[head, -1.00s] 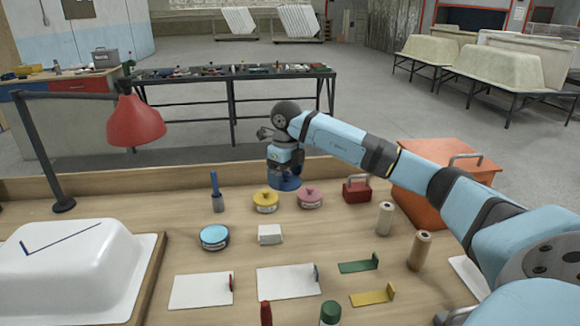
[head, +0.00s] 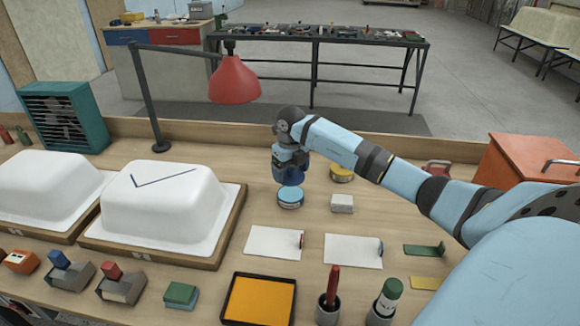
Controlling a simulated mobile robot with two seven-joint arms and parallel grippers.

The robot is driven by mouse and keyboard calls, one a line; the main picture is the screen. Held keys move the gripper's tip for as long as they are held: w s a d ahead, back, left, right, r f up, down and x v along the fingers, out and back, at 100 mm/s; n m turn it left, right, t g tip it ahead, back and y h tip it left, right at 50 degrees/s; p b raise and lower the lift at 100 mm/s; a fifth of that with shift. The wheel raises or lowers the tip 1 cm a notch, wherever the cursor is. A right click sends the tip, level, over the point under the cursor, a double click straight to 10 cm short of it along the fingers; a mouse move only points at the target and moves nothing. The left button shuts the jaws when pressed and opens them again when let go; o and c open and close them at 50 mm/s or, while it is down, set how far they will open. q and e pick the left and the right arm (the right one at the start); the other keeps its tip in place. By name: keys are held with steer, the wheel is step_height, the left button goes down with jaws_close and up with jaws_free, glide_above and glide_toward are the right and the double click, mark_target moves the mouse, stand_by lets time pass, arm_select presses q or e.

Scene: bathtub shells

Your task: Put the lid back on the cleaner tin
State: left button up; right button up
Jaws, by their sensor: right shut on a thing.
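My right gripper (head: 290,160) points down with its fingertips mostly hidden. It is shut on a dark blue lid (head: 291,176). The lid is just above a round light blue tin (head: 291,202), and overlaps its far rim in the head view. Part of the tin's pale blue top shows. I cannot tell whether lid and tin touch. My left gripper is out of view.
A yellow tin (head: 342,176) stands right of the lid, partly near my arm. A white block (head: 341,203) is beside the blue tin. White tub shells (head: 165,205) fill the left. A red lamp (head: 233,80) stands behind. White cards (head: 273,243) lie in front.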

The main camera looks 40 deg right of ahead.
mark_target(291, 194)
step_height(291, 194, down, 3)
steer(key=shift+r+b, duration=0.2)
steer(key=shift+b, duration=0.6)
steer(key=shift+f+b, duration=0.6)
steer(key=shift+f, duration=0.15)
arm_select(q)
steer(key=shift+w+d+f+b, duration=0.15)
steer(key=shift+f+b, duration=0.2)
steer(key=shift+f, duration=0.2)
arm_select(e)
steer(key=shift+f, duration=0.9)
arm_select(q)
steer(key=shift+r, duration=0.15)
arm_select(e)
jaws_close()
arm_select(q)
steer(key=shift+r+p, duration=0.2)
steer(key=shift+p, duration=0.2)
arm_select(e)
steer(key=shift+r, duration=0.2)
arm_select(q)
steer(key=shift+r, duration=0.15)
arm_select(e)
steer(key=shift+f, duration=0.15)
